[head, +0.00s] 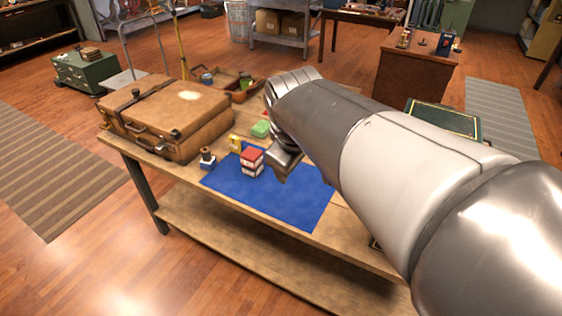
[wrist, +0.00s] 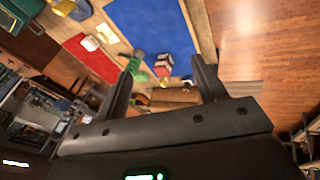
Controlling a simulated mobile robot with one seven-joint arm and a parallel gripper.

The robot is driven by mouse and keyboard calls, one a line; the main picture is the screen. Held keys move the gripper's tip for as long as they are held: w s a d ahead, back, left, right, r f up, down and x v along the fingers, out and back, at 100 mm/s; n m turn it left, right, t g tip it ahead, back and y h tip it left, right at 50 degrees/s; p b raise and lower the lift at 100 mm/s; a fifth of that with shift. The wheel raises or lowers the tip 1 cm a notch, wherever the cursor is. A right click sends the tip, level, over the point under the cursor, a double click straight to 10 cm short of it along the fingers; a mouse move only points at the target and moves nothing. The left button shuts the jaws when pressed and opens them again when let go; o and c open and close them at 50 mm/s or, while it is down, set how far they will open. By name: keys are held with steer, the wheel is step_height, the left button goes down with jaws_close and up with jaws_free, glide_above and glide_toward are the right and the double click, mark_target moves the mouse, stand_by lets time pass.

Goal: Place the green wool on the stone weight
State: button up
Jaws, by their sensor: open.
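A small light green bundle (head: 261,129), which looks like the green wool, lies on the table behind the blue mat, left of my gripper. A green thing also shows near the left finger in the wrist view (wrist: 138,54). I cannot make out a stone weight for certain; a small pale thing (wrist: 91,43) on a red cloth is too blurred to name. My gripper (head: 282,174) hangs above the blue mat, right of the red-and-white boxes. My arm hides the table's right part.
Red-and-white boxes (head: 251,162) are stacked on the blue mat (head: 290,199). A yellow box (head: 235,143) and a small dark bottle-like thing (head: 207,157) stand nearby. A brown suitcase (head: 168,116) fills the table's left end. The mat's front is clear.

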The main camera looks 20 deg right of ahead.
steer(key=s+a+f+m+y, duration=0.1)
steer(key=s+f+m, duration=0.1)
steer(key=s+m, duration=0.5)
steer(key=shift+s+f+t+y, duration=0.35)
steer(key=shift+s+t+y, duration=0.05)
steer(key=shift+s, duration=1)
steer(key=shift+a, duration=0.1)
